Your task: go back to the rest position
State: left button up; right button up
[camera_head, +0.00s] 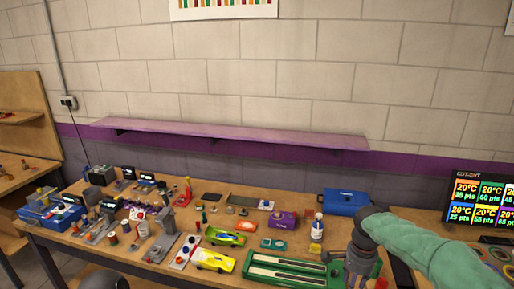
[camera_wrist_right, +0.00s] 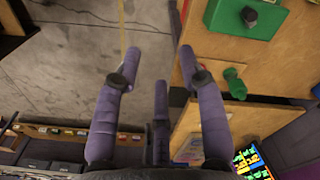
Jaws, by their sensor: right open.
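My right arm, in a teal sleeve, comes in from the right in the head view, and its hand (camera_head: 361,262) hangs by the front edge of the workbench (camera_head: 150,262), beside the right end of a green track base (camera_head: 285,270). In the right wrist view my right gripper (camera_wrist_right: 160,52) has its purple fingers spread apart with nothing between them. Floor and a bench edge show beyond the fingers. My left gripper is not in the head view; a dark rounded shape (camera_head: 103,281) at the bottom left cannot be made out for sure.
The bench holds a yellow car (camera_head: 212,260), a green-orange car (camera_head: 225,237), a white bottle (camera_head: 317,226), a blue box (camera_head: 345,202) and several small tools and parts. A purple shelf (camera_head: 230,136) hangs above. A colourful screen (camera_head: 480,201) stands at the right.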

jog(key=s+a+f+n+y, duration=0.15)
jog(key=a+f, duration=0.25)
jog(key=f, duration=0.4)
jog(key=s+a+f+n+y, duration=0.1)
jog(key=s+a+f+n, duration=0.25)
jog(key=f, duration=0.45)
jog(key=s+a+f+n+y, duration=0.1)
jog(key=s+a+f, duration=0.1)
jog(key=a+f, duration=0.45)
pick_arm(q)
jog(key=shift+s, duration=0.25)
pick_arm(e)
jog(key=s+a+f+n, duration=0.2)
jog(key=s+f, duration=0.4)
jog(key=s, duration=0.2)
jog(key=s+a+f+n, duration=0.2)
jog(key=s+f, duration=0.4)
jog(key=s, duration=0.3)
jog(key=shift+f, duration=0.35)
jog(key=shift+y, duration=0.25)
